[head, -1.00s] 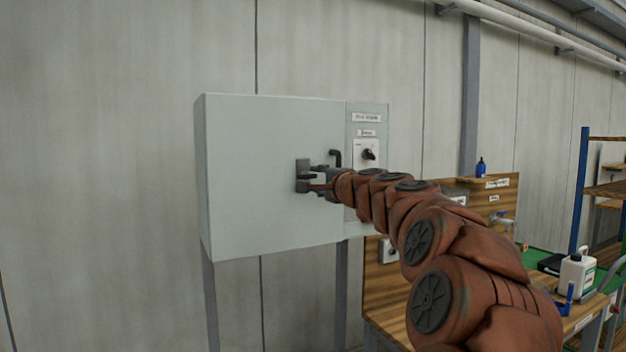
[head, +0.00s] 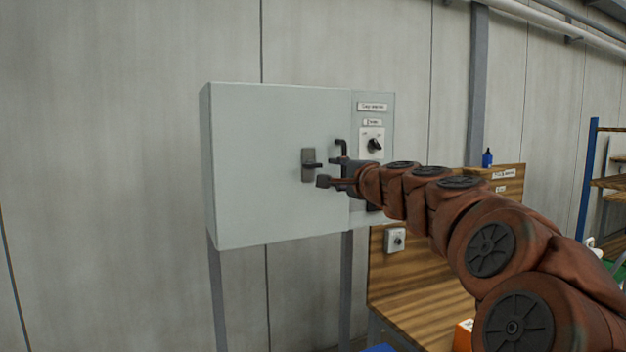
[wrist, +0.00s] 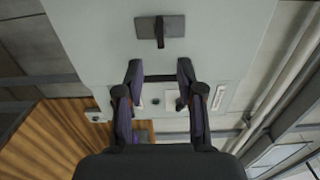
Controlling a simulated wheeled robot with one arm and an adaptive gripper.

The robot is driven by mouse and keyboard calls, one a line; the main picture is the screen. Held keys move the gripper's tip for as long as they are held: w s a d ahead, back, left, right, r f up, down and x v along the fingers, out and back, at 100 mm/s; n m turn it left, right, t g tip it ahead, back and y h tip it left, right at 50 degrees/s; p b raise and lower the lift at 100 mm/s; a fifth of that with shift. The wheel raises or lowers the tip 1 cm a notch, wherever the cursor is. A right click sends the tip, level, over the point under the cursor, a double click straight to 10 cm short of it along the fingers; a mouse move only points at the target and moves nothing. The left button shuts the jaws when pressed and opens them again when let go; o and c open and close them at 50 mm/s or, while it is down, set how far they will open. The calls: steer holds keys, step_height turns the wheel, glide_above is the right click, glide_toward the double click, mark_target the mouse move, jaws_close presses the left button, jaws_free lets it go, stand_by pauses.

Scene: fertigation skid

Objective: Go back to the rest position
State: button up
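A pale grey cabinet (head: 270,200) stands on legs against the wall, its door looking closed. A dark latch plate with a lever (head: 308,166) sits on the door; it also shows at the top of the wrist view (wrist: 160,28). My gripper (head: 329,171) is in front of the door, just right of and below the lever, and looks clear of it. In the wrist view my gripper (wrist: 160,72) has its two fingers well apart. A dark bar crosses between them; I cannot tell what it belongs to. No held object shows.
A rotary switch (head: 375,145) is on the cabinet's right panel, above my wrist. A wooden bench (head: 425,290) stands to the right, with a small grey switch box (head: 395,240) on its back board. A blue-posted shelf (head: 588,180) is farther right. The wall at left is clear.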

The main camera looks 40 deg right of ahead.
steer(key=w+a+f+n+y, duration=0.2)
steer(key=a, duration=0.3)
steer(key=w+a+f+n+y, duration=0.2)
steer(key=w+a+f, duration=0.1)
steer(key=a, duration=0.3)
steer(key=s+a+f+n+g+y, duration=0.25)
steer(key=a+f+n+g, duration=0.2)
steer(key=a+f, duration=0.55)
steer(key=s+a+f+n+g+y, duration=0.1)
steer(key=a+f+n+g+y, duration=0.35)
steer(key=a, duration=1.05)
steer(key=s+a+f+n+g+h, duration=0.1)
steer(key=s+a+f+n+g, duration=0.2)
steer(key=s+f, duration=0.4)
steer(key=s+a+f+n+g+h, duration=0.1)
steer(key=s+a+f+n+g, duration=0.1)
steer(key=s+a+f, duration=0.35)
steer(key=s+d+f+n+g+h, duration=0.1)
steer(key=s+d+f+n+g, duration=0.1)
steer(key=s+f, duration=0.3)
steer(key=s+d+f+n+g+h, duration=0.2)
steer(key=s+f, duration=0.2)
steer(key=s, duration=0.7)
steer(key=shift+d+f+g, duration=0.35)
steer(key=shift+g, duration=0.05)
steer(key=shift+o, duration=0.3)
